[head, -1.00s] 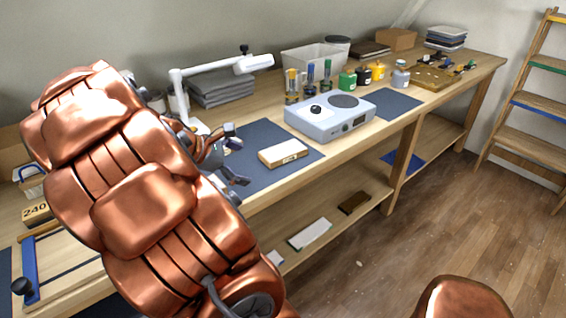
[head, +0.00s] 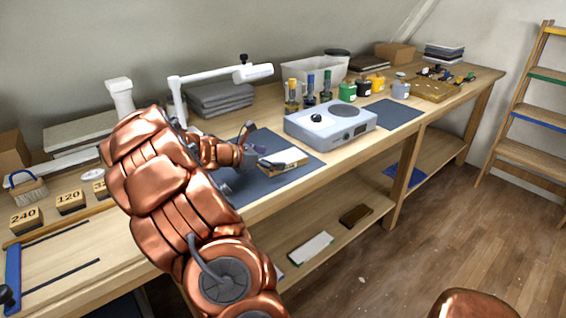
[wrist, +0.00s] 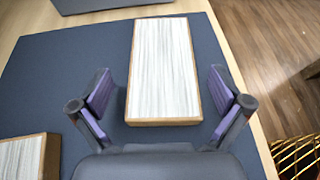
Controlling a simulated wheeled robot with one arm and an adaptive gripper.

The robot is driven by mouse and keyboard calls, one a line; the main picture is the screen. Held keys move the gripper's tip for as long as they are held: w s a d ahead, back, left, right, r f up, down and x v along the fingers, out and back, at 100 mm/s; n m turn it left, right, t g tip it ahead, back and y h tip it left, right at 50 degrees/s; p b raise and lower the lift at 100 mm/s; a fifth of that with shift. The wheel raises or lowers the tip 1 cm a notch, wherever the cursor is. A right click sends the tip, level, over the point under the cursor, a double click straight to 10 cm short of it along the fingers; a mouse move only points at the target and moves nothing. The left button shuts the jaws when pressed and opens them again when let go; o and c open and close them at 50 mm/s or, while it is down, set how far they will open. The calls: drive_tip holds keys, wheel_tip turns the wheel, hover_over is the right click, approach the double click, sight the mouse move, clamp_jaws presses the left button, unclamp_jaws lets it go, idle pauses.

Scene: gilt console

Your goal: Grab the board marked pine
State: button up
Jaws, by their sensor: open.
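A light board (head: 288,157) with wooden edges lies flat on the dark mat (head: 307,168). In the wrist view this board (wrist: 163,65) shows a pale streaked top, and no lettering can be read on it. My gripper (head: 257,150) is at the board's near end. In the wrist view my gripper (wrist: 160,92) is open, with one purple-padded finger on each side of the board and gaps between. A second similar board (wrist: 24,157) is partly in view at the lower left of the wrist view. My arm hides that part of the mat in the head view.
A grey-blue device (head: 330,124) with a round plate stands just beyond the board. Bottles (head: 311,92) and a white lamp arm (head: 225,75) stand behind. Sanding blocks (head: 70,202) sit at the left. The bench front edge is close on the right in the wrist view.

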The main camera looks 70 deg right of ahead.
sight(283, 158)
drive_tip(key=shift+x, duration=2.35)
drive_tip(key=shift+s+a, duration=0.1)
drive_tip(key=shift+r, duration=0.1)
drive_tip(key=c, duration=1.2)
